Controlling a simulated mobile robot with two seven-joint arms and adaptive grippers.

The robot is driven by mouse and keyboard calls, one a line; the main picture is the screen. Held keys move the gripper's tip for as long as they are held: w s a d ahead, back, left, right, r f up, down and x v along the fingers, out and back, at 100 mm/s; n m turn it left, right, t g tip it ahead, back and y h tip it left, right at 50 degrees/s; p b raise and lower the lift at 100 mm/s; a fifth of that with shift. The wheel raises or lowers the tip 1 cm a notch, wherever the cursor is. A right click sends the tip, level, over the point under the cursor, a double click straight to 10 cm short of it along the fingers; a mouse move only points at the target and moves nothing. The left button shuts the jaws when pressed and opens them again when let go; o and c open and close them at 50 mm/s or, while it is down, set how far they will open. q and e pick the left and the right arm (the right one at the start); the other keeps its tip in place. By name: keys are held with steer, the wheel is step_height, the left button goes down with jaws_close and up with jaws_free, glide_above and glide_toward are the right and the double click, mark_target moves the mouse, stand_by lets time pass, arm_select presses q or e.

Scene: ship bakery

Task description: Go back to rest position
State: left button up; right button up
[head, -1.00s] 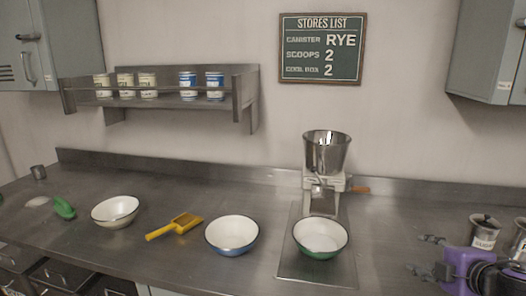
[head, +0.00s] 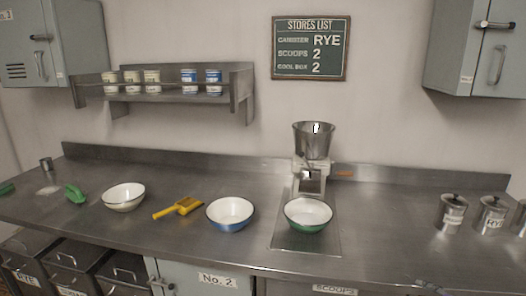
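In the head view my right gripper shows only as a small dark fingertip part (head: 428,286) at the bottom edge on the right, below the counter front. Most of it is cut off, so its opening cannot be seen. My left gripper is not in view. The steel counter (head: 380,225) carries a grain mill (head: 312,150) with a green-rimmed bowl (head: 308,214) in front of it on a metal plate. No gripper touches these things.
A blue bowl (head: 230,213), a yellow scoop (head: 179,208), a cream bowl (head: 124,196) and a green scoop (head: 75,194) stand along the counter. Lidded canisters (head: 452,213) stand at the right. A stores list board (head: 311,48) hangs above. The counter's right middle is clear.

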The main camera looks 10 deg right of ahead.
steer(key=s+a+f+m+g, duration=0.1)
steer(key=s+a+f+m, duration=0.3)
steer(key=s+a+f, duration=0.55)
steer(key=s+a+f+m+g, duration=0.1)
steer(key=s+a+f+m, duration=0.5)
steer(key=f, duration=0.6)
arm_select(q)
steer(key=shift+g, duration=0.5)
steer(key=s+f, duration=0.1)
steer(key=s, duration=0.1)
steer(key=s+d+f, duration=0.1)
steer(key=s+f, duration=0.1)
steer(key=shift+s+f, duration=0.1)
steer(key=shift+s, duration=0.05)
arm_select(e)
steer(key=s+a+f+m, duration=0.1)
steer(key=s+a, duration=0.1)
steer(key=a, duration=0.3)
steer(key=s+a+f+m+y, duration=0.1)
steer(key=s+a+f, duration=0.1)
steer(key=a, duration=0.3)
steer(key=shift+s+a+f+g, duration=0.3)
steer(key=shift+s+a+g, duration=0.1)
steer(key=shift+s, duration=0.45)
